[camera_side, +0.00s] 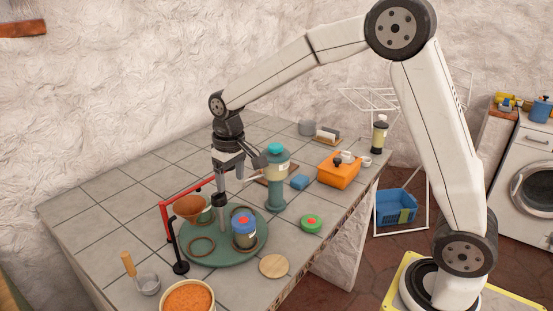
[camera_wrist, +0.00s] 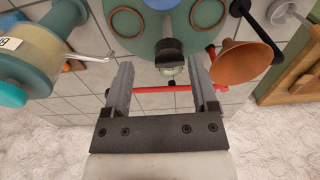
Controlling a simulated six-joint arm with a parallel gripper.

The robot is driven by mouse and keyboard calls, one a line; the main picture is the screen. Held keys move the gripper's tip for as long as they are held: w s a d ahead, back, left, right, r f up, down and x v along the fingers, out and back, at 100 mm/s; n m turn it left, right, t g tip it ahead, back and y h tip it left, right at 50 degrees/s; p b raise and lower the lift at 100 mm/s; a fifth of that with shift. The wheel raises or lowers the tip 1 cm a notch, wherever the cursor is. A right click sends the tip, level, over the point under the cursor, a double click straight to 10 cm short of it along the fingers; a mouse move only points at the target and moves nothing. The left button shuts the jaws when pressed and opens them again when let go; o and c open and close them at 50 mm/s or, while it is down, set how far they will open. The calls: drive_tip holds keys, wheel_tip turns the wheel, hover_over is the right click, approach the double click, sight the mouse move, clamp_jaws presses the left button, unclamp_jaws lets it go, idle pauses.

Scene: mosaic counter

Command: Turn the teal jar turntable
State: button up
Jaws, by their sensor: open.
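The teal turntable (camera_side: 215,257) is a round disc on the tiled counter, with brown rings on top. A jar (camera_side: 244,231) with a blue lid and red knob stands on its front right part. A pale post with a dark knob (camera_side: 221,199) rises near the disc's middle. My gripper (camera_side: 228,177) is above the disc, pointing down, close over the post. In the wrist view the turntable (camera_wrist: 143,47) fills the top, and the dark knob (camera_wrist: 171,46) appears just beyond my open, empty fingers (camera_wrist: 162,72). Whether they touch it cannot be told.
A red-armed stand with a brown funnel (camera_side: 190,207) is close left of the gripper. A teal-topped dispenser (camera_side: 276,170) stands close right. A green round item (camera_side: 312,222), wooden disc (camera_side: 273,266), orange bowl (camera_side: 187,298) and orange box (camera_side: 338,172) lie around. The counter's back left is clear.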

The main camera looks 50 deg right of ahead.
sight(218, 193)
drive_tip(key=shift+g, duration=0.3)
drive_tip(key=shift+w+a+r, duration=0.15)
drive_tip(key=shift+w+r, duration=0.15)
drive_tip(key=shift+w, duration=0.35)
drive_tip(key=shift+w+a+r, duration=0.1)
drive_tip(key=shift+w+r, duration=0.15)
drive_tip(key=shift+w, duration=0.45)
drive_tip(key=shift+w+a+r, duration=0.15)
drive_tip(key=shift+w+r, duration=0.15)
drive_tip(key=shift+w, duration=0.35)
drive_tip(key=shift+f, duration=0.1)
drive_tip(key=shift+f, duration=3.8)
clamp_jaws()
